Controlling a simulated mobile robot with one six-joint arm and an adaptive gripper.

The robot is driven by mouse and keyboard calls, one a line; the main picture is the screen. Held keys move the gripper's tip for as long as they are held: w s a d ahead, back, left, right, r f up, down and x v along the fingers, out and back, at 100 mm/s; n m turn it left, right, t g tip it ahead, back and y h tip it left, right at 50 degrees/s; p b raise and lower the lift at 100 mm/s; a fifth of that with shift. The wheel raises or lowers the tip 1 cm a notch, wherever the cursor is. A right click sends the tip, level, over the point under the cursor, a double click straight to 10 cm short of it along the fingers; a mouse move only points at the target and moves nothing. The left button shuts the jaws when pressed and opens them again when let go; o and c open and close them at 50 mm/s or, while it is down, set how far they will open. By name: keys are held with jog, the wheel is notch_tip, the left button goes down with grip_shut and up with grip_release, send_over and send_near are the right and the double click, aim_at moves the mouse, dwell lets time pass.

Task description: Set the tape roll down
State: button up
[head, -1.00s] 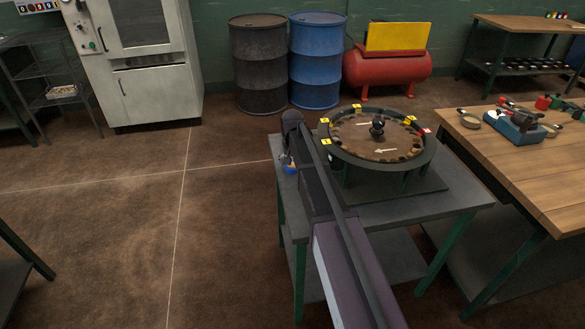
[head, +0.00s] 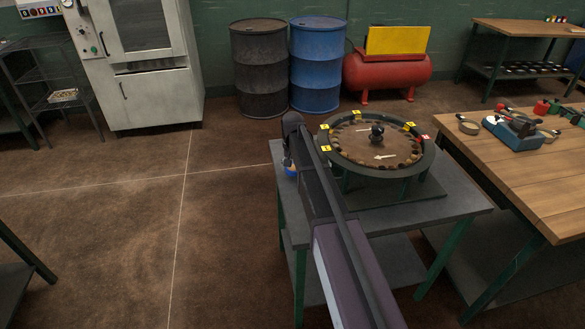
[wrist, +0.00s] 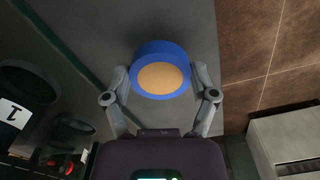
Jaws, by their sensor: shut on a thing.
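The tape roll is blue with a tan round face (wrist: 160,78). In the wrist view my gripper (wrist: 160,85) has one finger on each side of it, shut on the roll. In the head view a small blue part of the roll (head: 291,171) shows at the left edge of the grey table (head: 440,199), below my gripper (head: 289,162). My arm hides much of the gripper there. I cannot tell whether the roll touches the tabletop or hangs just above it.
A round turntable (head: 345,163) with yellow number tags stands on the same table, right of my arm. A wooden bench (head: 535,185) with tools is at the right. Drums (head: 316,65) and a red tank (head: 387,75) stand behind. Open floor lies to the left.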

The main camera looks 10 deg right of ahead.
notch_tip(320, 180, up, 2)
jog(key=shift+r+p, duration=0.1)
jog(key=shift+p, duration=0.65)
jog(key=s, duration=1)
jog(key=s+r+p, duration=0.1)
jog(key=s, duration=0.5)
jog(key=shift+d, duration=0.1)
jog(key=shift+s, duration=0.1)
